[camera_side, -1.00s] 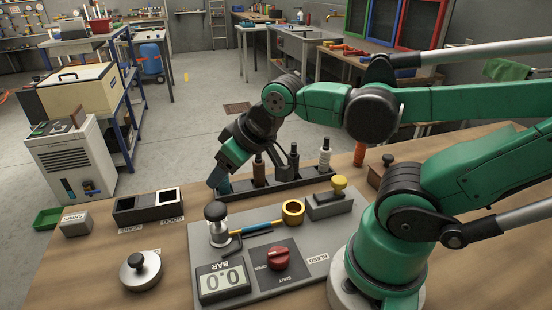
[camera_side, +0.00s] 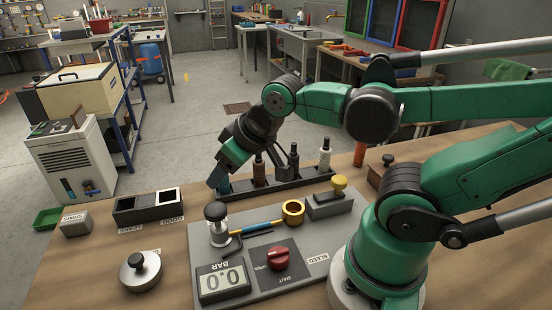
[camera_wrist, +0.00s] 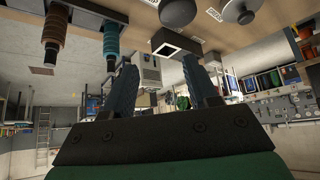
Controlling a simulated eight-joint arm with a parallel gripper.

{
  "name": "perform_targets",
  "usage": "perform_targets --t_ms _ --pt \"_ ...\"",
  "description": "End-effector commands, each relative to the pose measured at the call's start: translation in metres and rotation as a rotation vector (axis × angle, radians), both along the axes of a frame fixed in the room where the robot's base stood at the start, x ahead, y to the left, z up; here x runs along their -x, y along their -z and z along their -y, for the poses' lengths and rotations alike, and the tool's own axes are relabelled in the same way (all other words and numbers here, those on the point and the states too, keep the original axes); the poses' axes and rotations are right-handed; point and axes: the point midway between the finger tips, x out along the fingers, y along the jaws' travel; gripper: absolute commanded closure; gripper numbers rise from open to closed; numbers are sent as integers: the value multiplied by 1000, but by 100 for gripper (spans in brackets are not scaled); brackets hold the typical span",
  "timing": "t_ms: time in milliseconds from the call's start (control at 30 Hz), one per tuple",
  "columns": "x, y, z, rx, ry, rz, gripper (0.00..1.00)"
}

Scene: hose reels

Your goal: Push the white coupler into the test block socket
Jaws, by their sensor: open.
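The white coupler (camera_side: 325,155) stands upright at the right end of a dark rack (camera_side: 290,184) in the side view. Two dark couplers, one brown (camera_side: 259,170) and one black (camera_side: 293,160), stand to its left. The grey test plate (camera_side: 248,288) lies in front, with a brass ring (camera_side: 293,212) on it; I cannot tell whether that ring is the socket. My gripper (camera_side: 216,180) is at the rack's left end, apart from the white coupler. In the wrist view my gripper (camera_wrist: 158,63) is open and empty; a teal coupler (camera_wrist: 111,38) is outside its left finger.
The plate carries a gauge (camera_side: 223,281), a red knob (camera_side: 278,257), a black-topped metal post (camera_side: 217,225) and a yellow-knobbed block (camera_side: 329,203). A two-bin box (camera_side: 148,208) and a round weight (camera_side: 140,271) stand left. Table between them is clear.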

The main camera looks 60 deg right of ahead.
Motion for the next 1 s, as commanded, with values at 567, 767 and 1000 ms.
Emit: perform_targets --t_ms 567,767,1000 --pt "-2 -1 10 27 0 -22 27" --pt "-3 -1 87 177 -41 -217 27" --pt "40 16 207 199 -220 -519 27"
